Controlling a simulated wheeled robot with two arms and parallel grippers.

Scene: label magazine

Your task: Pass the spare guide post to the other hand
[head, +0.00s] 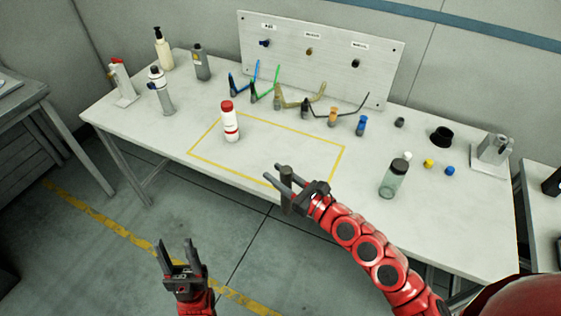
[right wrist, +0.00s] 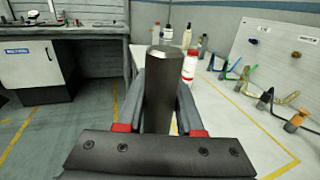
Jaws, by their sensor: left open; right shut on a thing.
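The spare guide post is a dark grey cylinder; it shows upright in the right wrist view (right wrist: 159,90) and in the head view (head: 287,175). My right gripper (head: 287,180) is shut on it, near the front edge of the table. In the right wrist view its two fingers (right wrist: 160,105) lie on either side of the post. My left gripper (head: 179,253) is open and empty, lower left in the head view. It is in front of the table over the floor, apart from the post.
A white bottle with a red cap (head: 230,122) stands inside the yellow outline on the table (head: 190,178). A panel (head: 330,55) and several coloured holders stand behind. Floor space around my left gripper is clear.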

